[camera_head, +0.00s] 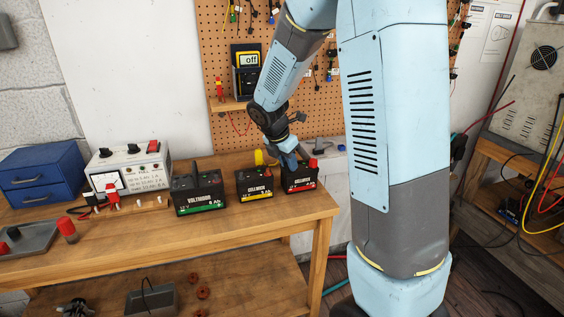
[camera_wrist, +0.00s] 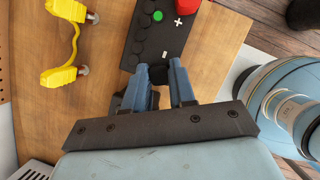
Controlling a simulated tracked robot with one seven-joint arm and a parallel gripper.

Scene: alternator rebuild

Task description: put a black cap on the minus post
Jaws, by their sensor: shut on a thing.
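My gripper (camera_head: 288,160) is over the left end of the rightmost battery (camera_head: 299,180), a black one with a red stripe. In the wrist view the gripper (camera_wrist: 160,72) is shut on a small black cap (camera_wrist: 158,76). The cap is at the near end of the battery's top (camera_wrist: 153,32), beside the minus mark (camera_wrist: 165,55). The minus post is hidden under the cap and fingers, so I cannot tell whether the cap is seated on it. A red cap (camera_head: 313,162) covers the plus-side post and also shows in the wrist view (camera_wrist: 190,10).
A yellow-striped battery (camera_head: 254,185) and a larger green-striped battery (camera_head: 198,195) stand to the left. A grey tray (camera_head: 35,240), a red cap (camera_head: 67,231) and a white meter box (camera_head: 128,170) are farther left.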

